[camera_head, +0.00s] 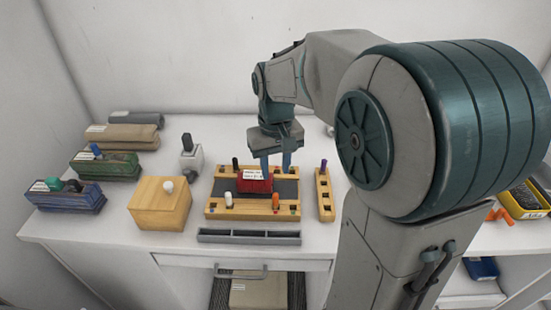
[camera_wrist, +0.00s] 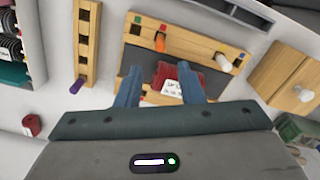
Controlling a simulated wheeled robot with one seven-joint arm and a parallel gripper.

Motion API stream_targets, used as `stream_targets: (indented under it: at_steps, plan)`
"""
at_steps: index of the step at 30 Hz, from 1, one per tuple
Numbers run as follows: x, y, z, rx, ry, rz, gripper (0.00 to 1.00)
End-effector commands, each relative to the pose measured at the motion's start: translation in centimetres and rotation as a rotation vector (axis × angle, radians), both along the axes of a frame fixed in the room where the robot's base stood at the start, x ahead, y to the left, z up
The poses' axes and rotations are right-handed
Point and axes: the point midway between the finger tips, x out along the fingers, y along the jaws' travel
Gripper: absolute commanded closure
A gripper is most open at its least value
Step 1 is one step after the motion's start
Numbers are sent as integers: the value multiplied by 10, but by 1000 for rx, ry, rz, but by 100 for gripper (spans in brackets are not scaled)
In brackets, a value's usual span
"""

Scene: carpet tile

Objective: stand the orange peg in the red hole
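The orange peg (camera_head: 275,201) stands upright in the front wooden strip of the board (camera_head: 250,212), toward its right end. In the wrist view the orange peg (camera_wrist: 160,42) stands at the hole beside a small red mark (camera_wrist: 163,28); how deep it sits cannot be told. My gripper (camera_head: 276,165) is over the back right of the board, behind the peg and apart from it. In the wrist view my gripper (camera_wrist: 160,72) is open, its fingers spread. A red block with a white label (camera_wrist: 175,82) lies below, partly behind the right finger.
A white peg (camera_head: 228,199) stands in the same strip; a black peg (camera_head: 235,165) stands at the back. A narrow rail (camera_head: 325,205) with a purple peg (camera_head: 323,165) is to the right. A grey tray (camera_head: 249,237) lies in front; a wooden box (camera_head: 160,207) is left.

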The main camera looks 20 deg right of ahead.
Motion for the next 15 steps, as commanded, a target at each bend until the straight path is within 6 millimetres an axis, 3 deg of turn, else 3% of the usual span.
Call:
stream_targets:
  at_steps: [8, 11, 15]
  plan:
    - [-7, 0, 23, 4, -12, -3, 65]
    - [-25, -1, 25, 11, -41, -12, 65]
    - [-65, -1, 22, 22, -112, -32, 65]
